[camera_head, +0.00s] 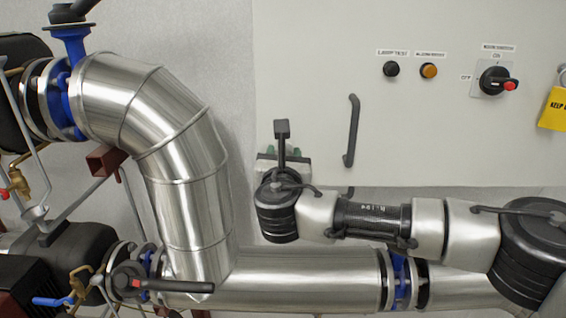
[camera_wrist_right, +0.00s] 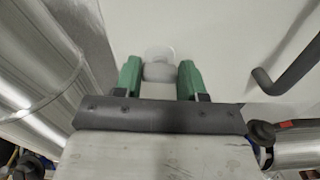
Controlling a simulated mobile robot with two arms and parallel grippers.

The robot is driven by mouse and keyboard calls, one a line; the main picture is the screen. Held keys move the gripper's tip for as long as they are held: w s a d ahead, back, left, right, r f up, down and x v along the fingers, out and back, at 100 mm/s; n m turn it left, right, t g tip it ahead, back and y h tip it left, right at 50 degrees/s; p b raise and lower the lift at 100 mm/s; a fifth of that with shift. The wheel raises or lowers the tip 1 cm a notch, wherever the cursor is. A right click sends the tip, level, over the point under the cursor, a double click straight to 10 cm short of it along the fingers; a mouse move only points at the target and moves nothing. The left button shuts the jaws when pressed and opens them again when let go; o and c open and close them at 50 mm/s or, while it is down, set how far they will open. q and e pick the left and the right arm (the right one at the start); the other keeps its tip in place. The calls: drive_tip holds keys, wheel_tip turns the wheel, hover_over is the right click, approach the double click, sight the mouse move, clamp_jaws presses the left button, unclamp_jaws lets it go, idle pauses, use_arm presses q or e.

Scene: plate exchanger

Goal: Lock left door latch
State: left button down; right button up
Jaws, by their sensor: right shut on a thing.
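The left door latch (camera_wrist_right: 159,68) shows in the right wrist view as a small pale, rounded piece on the white door face. My right gripper (camera_wrist_right: 160,82) has its two green fingers on either side of it and is shut on it. In the head view my right gripper (camera_head: 284,154) is at the lower left part of the white cabinet (camera_head: 420,130), and my wrist hides the latch. Whether the latch is turned to locked cannot be told. My left gripper is not in view.
A dark door handle (camera_head: 352,131) is right of my gripper; it also shows in the wrist view (camera_wrist_right: 290,68). Buttons (camera_head: 391,69) and a rotary switch (camera_head: 494,81) sit higher up. A large silver pipe (camera_head: 185,170) bends close by on the left and runs below my arm.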

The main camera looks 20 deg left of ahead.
drive_tip(key=shift+w+d+f+m+b, duration=0.1)
drive_tip(key=shift+m+b, duration=2.2)
drive_tip(key=shift+m, duration=0.55)
drive_tip(key=shift+s+d+f+m+b, duration=0.1)
drive_tip(key=shift+f+m+b, duration=0.05)
drive_tip(key=shift+m+b, duration=2.4)
drive_tip(key=shift+w+f+m+b, duration=0.1)
drive_tip(key=shift+m+b, duration=1.9)
drive_tip(key=shift+m, duration=1.1)
drive_tip(key=o, duration=0.9)
